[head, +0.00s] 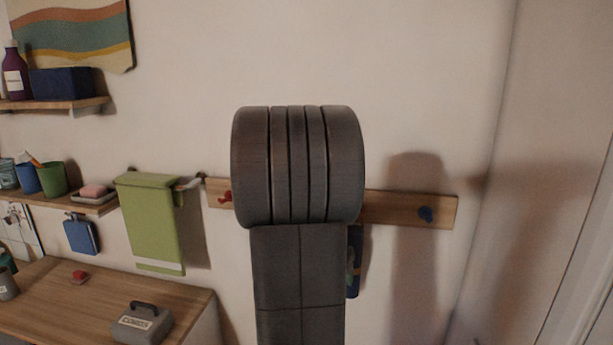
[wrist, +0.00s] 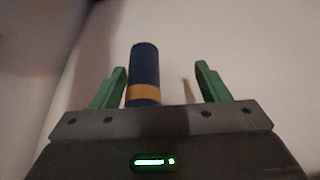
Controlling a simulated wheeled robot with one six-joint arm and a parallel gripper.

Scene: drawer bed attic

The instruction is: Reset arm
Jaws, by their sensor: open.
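My arm (head: 298,180) rises in the middle of the head view and hides part of the wall behind it; my gripper does not show there. In the wrist view my gripper (wrist: 161,72) has its two green fingers spread apart. A dark blue rolled or cylindrical thing with an orange band (wrist: 144,75) shows between the fingers, nearer the left one. There is a gap on its right side, so the fingers are not closed on it. I cannot tell how far beyond the fingers it is. A pale wall fills the background.
A dark blue thing (head: 354,262) hangs there, partly hidden. A green towel (head: 150,225), shelves (head: 60,104) and a wooden worktop (head: 110,295) with a grey box (head: 142,324) are at left. The right wall is bare.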

